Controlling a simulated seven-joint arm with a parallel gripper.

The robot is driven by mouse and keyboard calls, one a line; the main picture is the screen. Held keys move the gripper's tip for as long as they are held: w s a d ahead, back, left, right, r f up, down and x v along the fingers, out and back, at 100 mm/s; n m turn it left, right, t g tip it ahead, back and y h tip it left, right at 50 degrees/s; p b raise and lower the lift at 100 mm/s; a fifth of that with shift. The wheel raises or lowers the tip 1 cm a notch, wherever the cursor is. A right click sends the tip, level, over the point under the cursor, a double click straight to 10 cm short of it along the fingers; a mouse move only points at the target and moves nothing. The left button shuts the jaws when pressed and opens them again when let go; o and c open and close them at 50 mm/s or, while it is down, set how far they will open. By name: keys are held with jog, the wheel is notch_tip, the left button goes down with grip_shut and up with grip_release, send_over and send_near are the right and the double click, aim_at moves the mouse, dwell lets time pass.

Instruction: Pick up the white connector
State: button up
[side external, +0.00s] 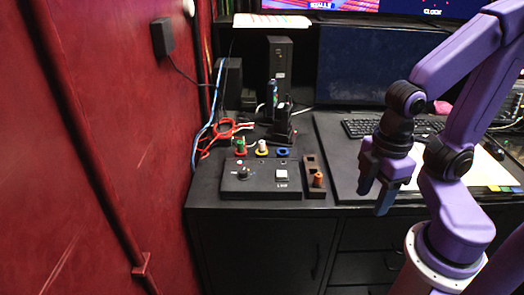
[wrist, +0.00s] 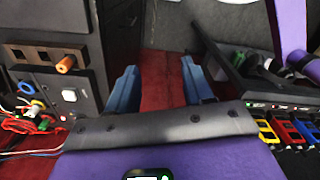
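A small white connector (side external: 262,147), with yellow at its base, appears to stand behind the black control box, between a green one and a blue ring. In the wrist view the white connector (wrist: 38,104) is small and blurred at the left edge. My gripper (side external: 376,190) hangs to the right of the box, well apart from the connector, with its fingers pointing down. In the wrist view my gripper (wrist: 162,78) has its two blue fingers spread, with nothing between them.
The black control box (side external: 233,188) has a knob and a white button (side external: 282,174). A brown holder (side external: 310,164) beside it carries an orange peg (side external: 318,180). Red and blue cables (side external: 217,136) lie at the left near the red wall. A keyboard (side external: 362,128) lies behind my gripper.

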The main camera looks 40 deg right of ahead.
jog(key=w+a+r+n, duration=0.2)
jog(key=w+a+r, duration=0.15)
jog(key=w, duration=0.55)
notch_tip(320, 180, up, 3)
jog(key=n, duration=0.9)
send_over(262, 142)
notch_tip(262, 142, down, 11)
jog(key=shift+s+d+r, duration=0.15)
jog(key=shift+r, duration=0.05)
jog(key=shift+w+f, duration=0.2)
jog(key=shift+f, duration=2.55)
jog(key=shift+c, duration=0.3)
